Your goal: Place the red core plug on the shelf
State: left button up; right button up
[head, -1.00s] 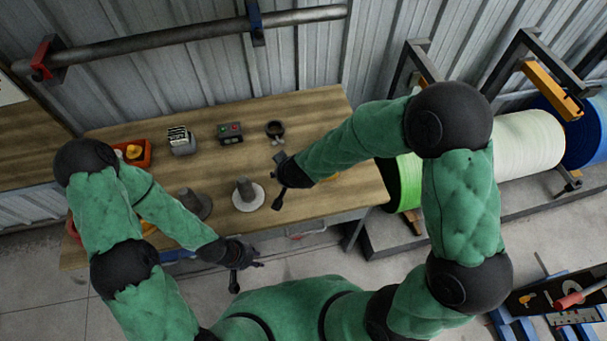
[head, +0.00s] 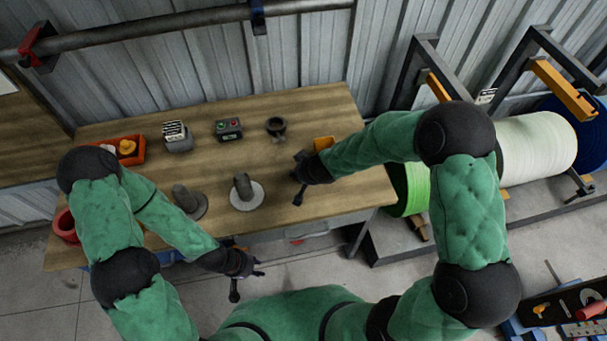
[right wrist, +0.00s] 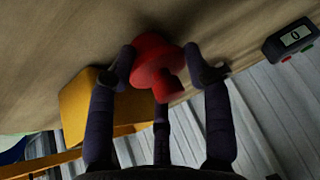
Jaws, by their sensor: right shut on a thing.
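The red core plug (right wrist: 158,65) shows in the right wrist view, a mushroom-like piece with a round head and a short stem. My right gripper (right wrist: 165,72) is shut on it, with fingers on both sides. In the head view my right gripper (head: 299,181) is over the right part of the wooden bench, and the plug cannot be made out there. My left gripper (head: 246,276) is open and empty in front of the bench's front edge. I cannot make out a shelf for certain.
On the bench (head: 300,110) stand two grey posts on round bases (head: 243,188), a control box (head: 228,129), a dark ring (head: 276,126), a yellow block (head: 323,143) and an orange bin (head: 122,150). Large spools (head: 535,145) stand at the right.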

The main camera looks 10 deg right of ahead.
jog(key=o, duration=1.1)
